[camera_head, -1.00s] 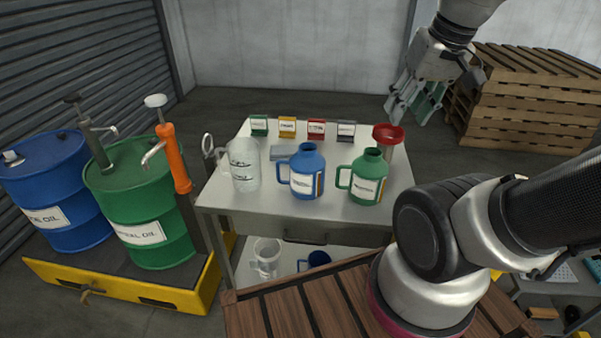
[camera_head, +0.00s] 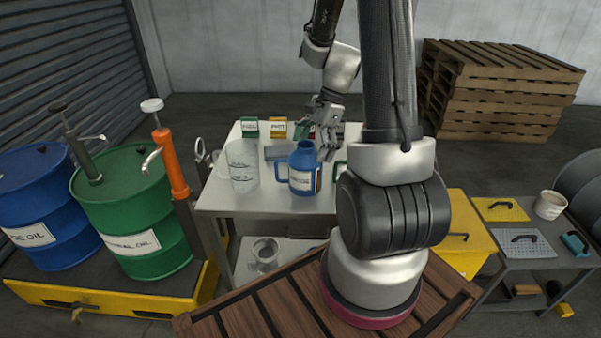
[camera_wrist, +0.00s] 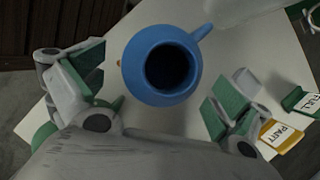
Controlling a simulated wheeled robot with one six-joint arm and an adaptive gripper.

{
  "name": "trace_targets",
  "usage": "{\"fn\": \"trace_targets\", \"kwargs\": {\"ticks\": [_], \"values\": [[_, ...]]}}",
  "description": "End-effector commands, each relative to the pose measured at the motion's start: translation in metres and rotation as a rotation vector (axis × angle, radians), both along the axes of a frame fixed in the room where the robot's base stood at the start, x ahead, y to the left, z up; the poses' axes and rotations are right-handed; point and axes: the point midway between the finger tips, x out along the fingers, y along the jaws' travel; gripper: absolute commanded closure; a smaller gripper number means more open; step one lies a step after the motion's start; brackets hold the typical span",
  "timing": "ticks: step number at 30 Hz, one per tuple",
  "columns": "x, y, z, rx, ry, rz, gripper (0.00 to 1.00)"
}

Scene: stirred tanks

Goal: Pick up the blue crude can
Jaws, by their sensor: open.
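The blue crude can (camera_head: 304,178) stands upright on the metal table, its white label facing the body camera and its handle on the left. In the wrist view the blue can (camera_wrist: 168,99) shows from above with its dark open mouth, and its handle points to the upper right. My gripper (camera_head: 317,141) is open and empty, above and just beyond the can's top. In the wrist view its green-padded fingers (camera_wrist: 155,90) are spread to either side of the can, with visible gaps. I cannot tell the exact height between fingers and can.
A clear jug (camera_head: 241,168) stands left of the can on the metal table (camera_head: 225,203). The green can (camera_head: 340,168) at right is mostly hidden by my arm. Green and yellow label stands (camera_head: 277,130) are behind. Drums with pumps (camera_head: 135,215) stand left, pallets (camera_head: 500,90) back right.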

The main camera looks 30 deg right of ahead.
Motion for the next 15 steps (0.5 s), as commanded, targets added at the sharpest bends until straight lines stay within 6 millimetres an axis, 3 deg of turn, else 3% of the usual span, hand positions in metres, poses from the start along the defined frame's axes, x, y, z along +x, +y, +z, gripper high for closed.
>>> {"fn": "trace_targets", "kwargs": {"ticks": [9,15], "values": [[0.003,0.015,-0.044,0.000,0.002,0.004,0.00],[0.004,0.019,-0.053,-0.001,-0.002,0.004,0.00]]}}
